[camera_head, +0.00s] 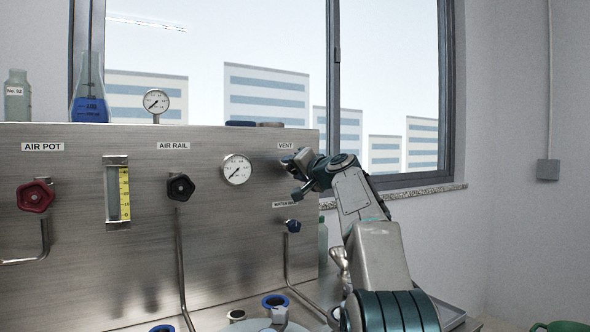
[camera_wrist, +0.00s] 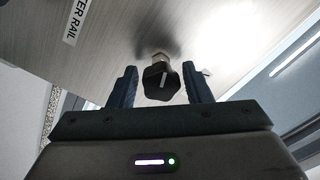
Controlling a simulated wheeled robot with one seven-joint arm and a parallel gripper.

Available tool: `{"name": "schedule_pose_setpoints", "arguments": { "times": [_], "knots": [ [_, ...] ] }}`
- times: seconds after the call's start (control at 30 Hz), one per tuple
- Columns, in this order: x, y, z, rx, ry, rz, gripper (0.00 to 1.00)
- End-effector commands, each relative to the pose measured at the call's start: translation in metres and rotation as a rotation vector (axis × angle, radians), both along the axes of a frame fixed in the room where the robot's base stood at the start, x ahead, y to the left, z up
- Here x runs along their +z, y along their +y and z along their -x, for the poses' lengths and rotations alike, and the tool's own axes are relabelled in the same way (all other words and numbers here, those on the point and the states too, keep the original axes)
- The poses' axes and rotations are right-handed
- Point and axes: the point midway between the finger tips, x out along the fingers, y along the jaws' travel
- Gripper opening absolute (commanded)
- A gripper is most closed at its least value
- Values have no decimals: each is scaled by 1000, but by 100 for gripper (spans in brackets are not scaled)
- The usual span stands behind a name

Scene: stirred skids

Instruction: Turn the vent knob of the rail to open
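The vent knob (camera_wrist: 161,82) is a small dark faceted knob with a white line on its face, on a short metal stem from the steel panel. In the wrist view it sits between the two dark blue fingers of my gripper (camera_wrist: 160,76), which is open with a visible gap on each side. In the head view my gripper (camera_head: 295,175) is at the panel's upper right, just below the VENT label (camera_head: 286,145), and covers most of the knob. The WATER RAIL label (camera_wrist: 75,20) also shows in the wrist view.
Pipes run down the front.

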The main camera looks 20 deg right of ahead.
Motion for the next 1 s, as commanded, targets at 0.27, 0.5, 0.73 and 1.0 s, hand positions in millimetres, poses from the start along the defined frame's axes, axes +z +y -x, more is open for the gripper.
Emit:
{"name": "schedule_pose_setpoints", "arguments": {
  "times": [0.27,0.5,0.73,1.0],
  "knots": [
    [1,0,0,-1,-2,0,53],
    [0,-4,16,-2,-3,-1,53],
    [-2,-11,57,-4,-3,0,53],
    [-1,-21,109,-3,-3,0,53]
  ]
}}
